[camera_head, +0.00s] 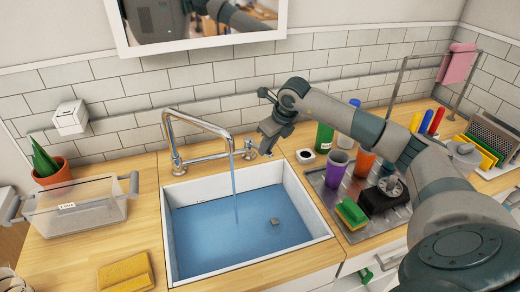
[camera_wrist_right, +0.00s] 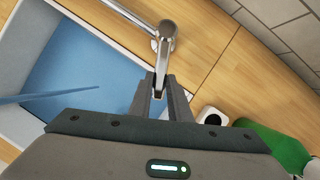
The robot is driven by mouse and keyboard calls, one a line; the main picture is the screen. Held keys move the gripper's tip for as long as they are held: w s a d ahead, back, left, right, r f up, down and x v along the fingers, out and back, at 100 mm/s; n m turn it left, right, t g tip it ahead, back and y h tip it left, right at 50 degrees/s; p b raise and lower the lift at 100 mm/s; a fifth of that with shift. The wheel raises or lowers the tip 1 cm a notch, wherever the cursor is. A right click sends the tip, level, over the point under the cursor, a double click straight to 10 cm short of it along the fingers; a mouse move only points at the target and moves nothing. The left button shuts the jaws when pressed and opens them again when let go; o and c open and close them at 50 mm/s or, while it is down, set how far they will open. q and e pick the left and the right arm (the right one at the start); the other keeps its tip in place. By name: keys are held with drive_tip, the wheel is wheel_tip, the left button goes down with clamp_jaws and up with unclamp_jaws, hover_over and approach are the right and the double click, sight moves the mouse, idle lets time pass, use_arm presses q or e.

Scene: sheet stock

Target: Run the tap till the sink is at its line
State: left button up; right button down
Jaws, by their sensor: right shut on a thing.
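The chrome tap (camera_head: 197,122) arches over the white sink (camera_head: 176,268), and a thin blue stream (camera_head: 234,185) falls from its spout. Blue water (camera_head: 215,240) covers the sink floor, its surface below the rim; I cannot make out a fill line. My right gripper (camera_head: 266,152) is at the tap's lever (camera_head: 249,148), right of the spout. In the right wrist view my right gripper (camera_wrist_right: 159,92) is shut on the end of the chrome lever (camera_wrist_right: 164,45). The stream (camera_wrist_right: 60,95) and water (camera_wrist_right: 80,60) show there too. My left gripper is not in view.
A drying tray (camera_head: 362,222) with cups and a sponge (camera_head: 351,213) stands right of the sink. A green bottle (camera_head: 324,137) stands behind it. A clear bin (camera_head: 80,210) and yellow cloth (camera_head: 125,273) lie left. A small grey object (camera_head: 275,221) shows in the water.

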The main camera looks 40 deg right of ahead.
drive_tip(key=c, duration=1.6)
unclamp_jaws()
drive_tip(key=shift+c, duration=0.2)
drive_tip(key=shift+r, duration=0.1)
